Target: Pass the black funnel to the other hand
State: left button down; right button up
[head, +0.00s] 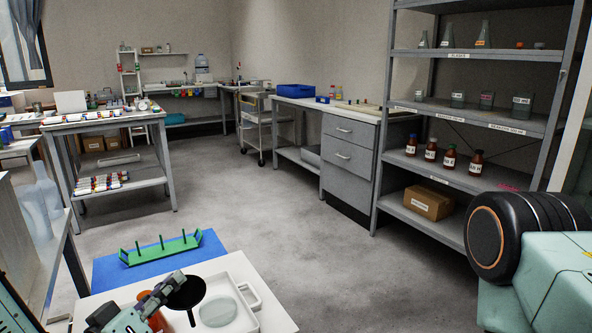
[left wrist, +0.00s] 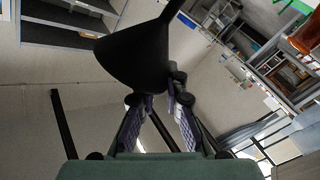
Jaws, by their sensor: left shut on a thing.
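The black funnel (head: 187,291) is in the lower left of the head view, above the left side of a white tray (head: 248,270). My left gripper (head: 165,291) is shut on it. In the left wrist view the funnel (left wrist: 135,58) is large, its wide cone between and beyond the fingertips of my left gripper (left wrist: 157,92). Its narrow stem points to the top of that view. My right gripper is not seen; only part of my right arm shows at the lower right of the head view.
A round glass dish (head: 218,311) lies in the tray. An orange-brown object (head: 157,318) is partly hidden behind my left gripper. A green rack with pegs (head: 160,248) stands on a blue mat (head: 112,272) behind the tray. Open floor lies beyond.

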pick_arm(q)
jog(key=s+d+f+m+h, duration=0.1)
jog(key=s+d+f, duration=0.1)
jog(key=s, duration=0.2)
jog(key=s+d+f+m+g+h, duration=0.1)
jog(key=s+d+f+h, duration=0.1)
jog(key=s, duration=0.2)
jog(key=shift+f+p, duration=0.25)
jog(key=shift+p, duration=0.2)
jog(key=shift+s+d, duration=0.1)
jog(key=shift+d, duration=0.05)
